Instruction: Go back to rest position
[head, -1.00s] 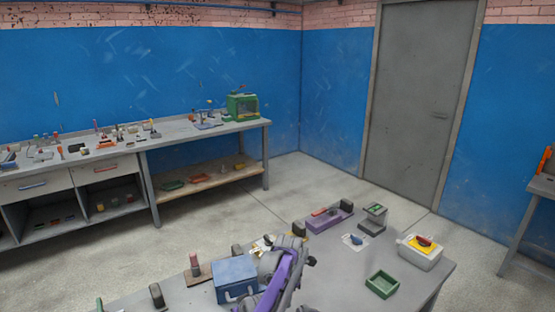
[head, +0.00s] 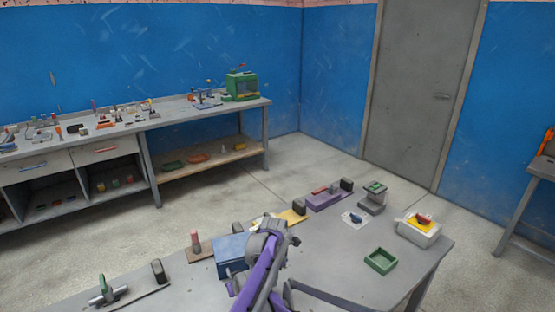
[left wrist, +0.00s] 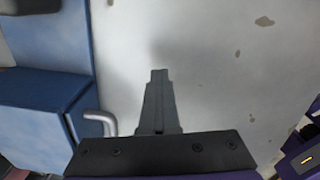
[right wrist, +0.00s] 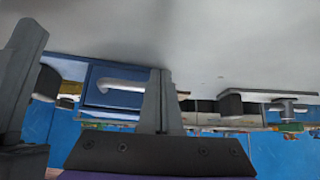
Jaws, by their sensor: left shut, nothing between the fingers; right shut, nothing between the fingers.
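My left gripper (left wrist: 159,75) is shut and empty in the left wrist view, pointing over bare grey tabletop. A blue box (left wrist: 45,105) with a grey handle is to its left, apart from the fingers. In the head view, my purple and grey arm is in front of the blue box (head: 229,243) and hides part of it. My right gripper (right wrist: 159,75) is shut and empty in the right wrist view. The box also shows there (right wrist: 105,75), behind the fingertips. A dark part enters that view's left edge.
The grey worktable (head: 330,265) carries a green tray (head: 381,260), a white box with a yellow top (head: 418,230), a purple block (head: 325,200) and a green-handled tool (head: 104,288). A long workbench (head: 215,112) stands by the blue wall. Open floor lies between.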

